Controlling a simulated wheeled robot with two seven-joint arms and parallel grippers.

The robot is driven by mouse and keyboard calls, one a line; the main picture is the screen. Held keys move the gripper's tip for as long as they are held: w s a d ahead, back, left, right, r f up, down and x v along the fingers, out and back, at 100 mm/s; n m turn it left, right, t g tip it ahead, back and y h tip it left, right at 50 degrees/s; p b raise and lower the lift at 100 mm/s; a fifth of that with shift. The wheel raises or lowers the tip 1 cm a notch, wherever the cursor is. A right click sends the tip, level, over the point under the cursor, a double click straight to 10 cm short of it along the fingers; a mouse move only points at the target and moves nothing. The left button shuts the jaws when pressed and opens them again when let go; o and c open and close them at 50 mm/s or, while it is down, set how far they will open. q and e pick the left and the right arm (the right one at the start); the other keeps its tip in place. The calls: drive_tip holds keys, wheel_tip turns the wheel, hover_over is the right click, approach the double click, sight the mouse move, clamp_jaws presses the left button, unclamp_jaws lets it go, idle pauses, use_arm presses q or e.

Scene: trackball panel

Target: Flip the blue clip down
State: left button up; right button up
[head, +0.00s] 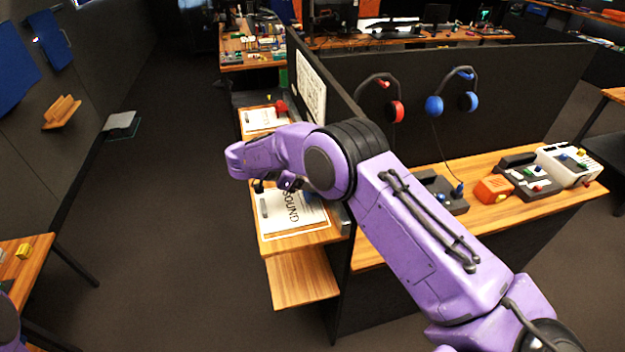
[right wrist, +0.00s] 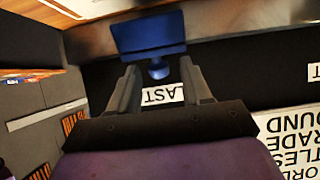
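The blue clip (right wrist: 150,35) shows in the right wrist view as a wide blue plate with a small round blue part below it. My right gripper (right wrist: 158,76) is open, with one finger on each side of the round part. The plate lies beyond the fingertips; I cannot tell whether they touch it. In the head view my purple right arm reaches over the wooden ledge and hides most of the gripper and the clip. My left gripper is not in view; only a bit of my left arm shows at the lower left.
A white sheet reading SOUND (head: 295,212) lies on the ledge under my right arm, with a lower wooden shelf (head: 302,278) below. A dark partition (head: 480,105) holds headphones. Several devices, including an orange box (head: 494,189), stand on the right desk. Floor at left is clear.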

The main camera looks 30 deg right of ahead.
drive_tip(key=shift+a, duration=0.15)
drive_tip(key=b+v, duration=0.3)
drive_tip(key=v, duration=0.7)
drive_tip(key=shift+b, duration=0.35)
drive_tip(key=shift+r, duration=0.15)
drive_tip(key=shift+a, duration=0.1)
